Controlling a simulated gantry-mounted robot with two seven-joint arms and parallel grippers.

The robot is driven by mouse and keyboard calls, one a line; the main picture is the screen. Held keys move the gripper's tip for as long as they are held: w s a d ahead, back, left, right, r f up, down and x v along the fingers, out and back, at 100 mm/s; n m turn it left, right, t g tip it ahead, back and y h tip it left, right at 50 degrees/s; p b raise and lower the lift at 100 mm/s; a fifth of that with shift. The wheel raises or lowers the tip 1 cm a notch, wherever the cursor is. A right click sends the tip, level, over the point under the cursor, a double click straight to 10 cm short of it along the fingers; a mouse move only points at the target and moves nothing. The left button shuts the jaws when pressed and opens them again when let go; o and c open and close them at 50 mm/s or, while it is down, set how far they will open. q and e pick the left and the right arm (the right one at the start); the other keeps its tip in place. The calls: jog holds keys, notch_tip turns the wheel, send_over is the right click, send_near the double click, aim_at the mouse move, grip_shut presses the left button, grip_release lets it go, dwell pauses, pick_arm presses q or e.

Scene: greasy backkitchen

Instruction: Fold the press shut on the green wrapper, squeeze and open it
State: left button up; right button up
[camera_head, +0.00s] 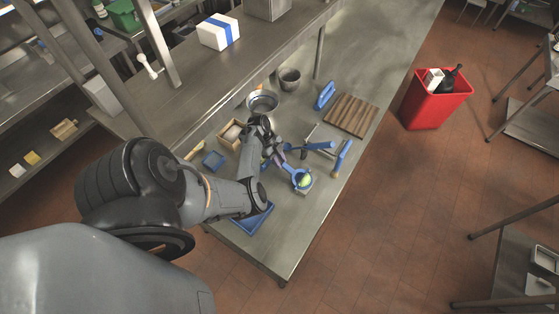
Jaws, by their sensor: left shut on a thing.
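The blue press (295,187) lies towards the front of the steel worktop, its round cup facing up and open. The green wrapper (304,181) shows inside that cup. My left gripper (276,158) comes in from the left and is shut on what looks like a blue handle of the press, just behind and left of the cup. The fingers and wrist hide most of the grip. A blue arm (318,146) sticks out to the right beside the gripper; I cannot tell whether it belongs to the press. My right gripper is out of view.
A grey bowl (263,101), a dark pot (290,79) and a wooden box (229,135) stand behind the arm. A slatted wooden board (352,115) and a blue-handled tool (342,158) lie to the right. A blue tray (254,218) lies at the front left.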

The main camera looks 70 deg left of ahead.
pick_arm(q)
jog(key=shift+f, duration=0.15)
jog(key=shift+s+a+f+b, duration=0.15)
jog(key=shift+f+b, duration=0.3)
jog(key=shift+f, duration=0.25)
jog(key=shift+s+a+f+b, duration=0.1)
jog(key=shift+f+b, duration=0.35)
jog(key=shift+f, duration=0.2)
jog(key=o, duration=0.9)
jog(key=shift+r, duration=0.1)
